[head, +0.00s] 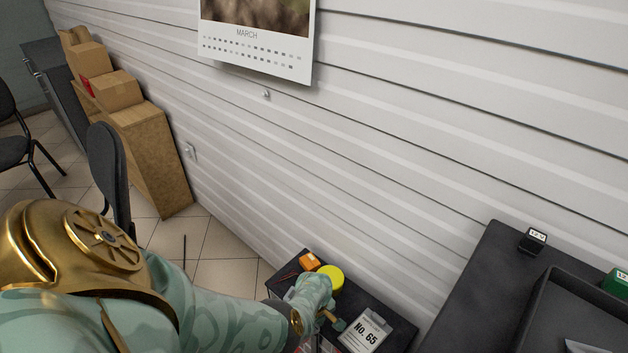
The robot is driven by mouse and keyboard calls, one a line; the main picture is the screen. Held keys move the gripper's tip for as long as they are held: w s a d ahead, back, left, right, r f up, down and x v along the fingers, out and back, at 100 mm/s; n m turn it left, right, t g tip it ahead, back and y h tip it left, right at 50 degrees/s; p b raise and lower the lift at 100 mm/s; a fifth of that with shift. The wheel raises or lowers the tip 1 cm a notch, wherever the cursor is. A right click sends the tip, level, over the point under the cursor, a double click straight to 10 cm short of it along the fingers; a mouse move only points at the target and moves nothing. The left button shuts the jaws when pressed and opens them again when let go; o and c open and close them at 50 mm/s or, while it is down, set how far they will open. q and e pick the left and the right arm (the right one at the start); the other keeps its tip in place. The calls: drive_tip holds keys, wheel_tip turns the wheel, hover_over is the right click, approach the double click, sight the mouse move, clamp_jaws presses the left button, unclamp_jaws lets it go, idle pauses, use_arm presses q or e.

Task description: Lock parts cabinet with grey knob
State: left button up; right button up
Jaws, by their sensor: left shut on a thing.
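A dark cabinet (398,326) stands low against the wall at the bottom centre. Its front is mostly out of view or behind my arm, so I cannot see its door or lock. My left gripper (329,317), on the teal-sleeved arm from the left, is over the cabinet's near side. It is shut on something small. A small grey-green piece (339,325) shows at its fingertips; I cannot tell whether this is the grey knob. My right gripper is not in view.
A dark table (480,285) with a tray stands at right. Cartons and a chair stand at left.

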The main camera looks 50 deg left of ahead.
use_arm(q)
drive_tip(key=shift+s, duration=0.1)
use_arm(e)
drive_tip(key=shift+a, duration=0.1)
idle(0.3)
use_arm(q)
drive_tip(key=o, duration=1)
wheel_tip(320, 180, up, 16)
drive_tip(key=p, duration=1.1)
drive_tip(key=shift+r+p, duration=0.1)
drive_tip(key=shift+p, duration=0.2)
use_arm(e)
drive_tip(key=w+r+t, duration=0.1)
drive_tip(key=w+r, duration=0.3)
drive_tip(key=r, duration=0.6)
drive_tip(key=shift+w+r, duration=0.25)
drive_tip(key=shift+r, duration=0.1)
